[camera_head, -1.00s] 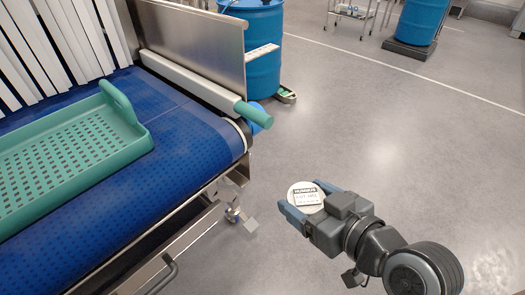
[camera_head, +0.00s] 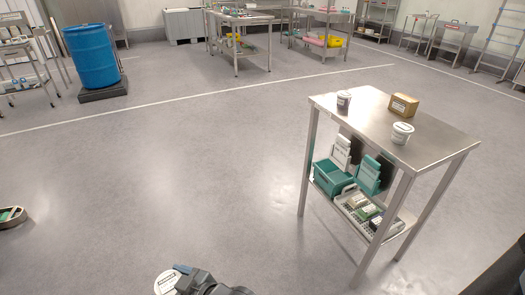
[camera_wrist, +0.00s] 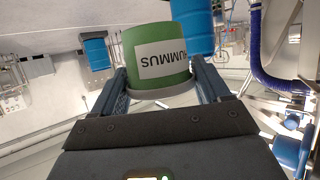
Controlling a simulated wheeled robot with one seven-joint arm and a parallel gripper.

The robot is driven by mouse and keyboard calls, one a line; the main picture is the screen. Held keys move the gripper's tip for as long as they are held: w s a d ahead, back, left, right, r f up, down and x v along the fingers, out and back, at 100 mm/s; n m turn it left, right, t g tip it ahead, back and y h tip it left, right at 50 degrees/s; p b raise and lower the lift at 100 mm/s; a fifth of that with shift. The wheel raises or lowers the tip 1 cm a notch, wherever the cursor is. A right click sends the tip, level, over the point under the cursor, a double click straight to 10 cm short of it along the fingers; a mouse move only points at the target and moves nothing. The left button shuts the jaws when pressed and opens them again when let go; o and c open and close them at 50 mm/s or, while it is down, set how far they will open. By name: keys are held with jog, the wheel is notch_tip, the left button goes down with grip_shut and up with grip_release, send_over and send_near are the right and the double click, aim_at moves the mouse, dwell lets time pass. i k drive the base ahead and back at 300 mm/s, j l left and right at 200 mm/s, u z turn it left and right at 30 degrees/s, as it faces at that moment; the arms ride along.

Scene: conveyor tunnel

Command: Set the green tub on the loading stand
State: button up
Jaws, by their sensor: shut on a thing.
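My gripper (camera_head: 186,276) is at the bottom edge of the head view, mostly cut off. It is shut on the green tub (camera_wrist: 160,45), which has a white label and sits between both fingers in the wrist view. In the head view only the tub's pale, labelled lid (camera_head: 166,283) shows. A steel stand (camera_head: 432,143), which looks like the loading stand, is to the right and well apart from my gripper. On its top are a dark tub (camera_head: 343,102) with a light lid, a white tub (camera_head: 402,133) and a brown box (camera_head: 403,105).
The stand's lower shelf holds a green bin (camera_head: 332,177) and a grey tray (camera_head: 352,203) with small items. A blue drum (camera_head: 92,57) on a dark base is at far left. Steel tables (camera_head: 240,20) stand at the back. The floor between gripper and stand is clear.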

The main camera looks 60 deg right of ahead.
aim_at(369, 120)
jog(key=i+j+z, duration=0.15)
jog(key=i, duration=0.25)
jog(key=i+z, duration=0.15)
jog(key=i, duration=0.2)
jog(key=i+j+z, duration=0.15)
jog(key=i, duration=0.2)
jog(key=z, duration=1.05)
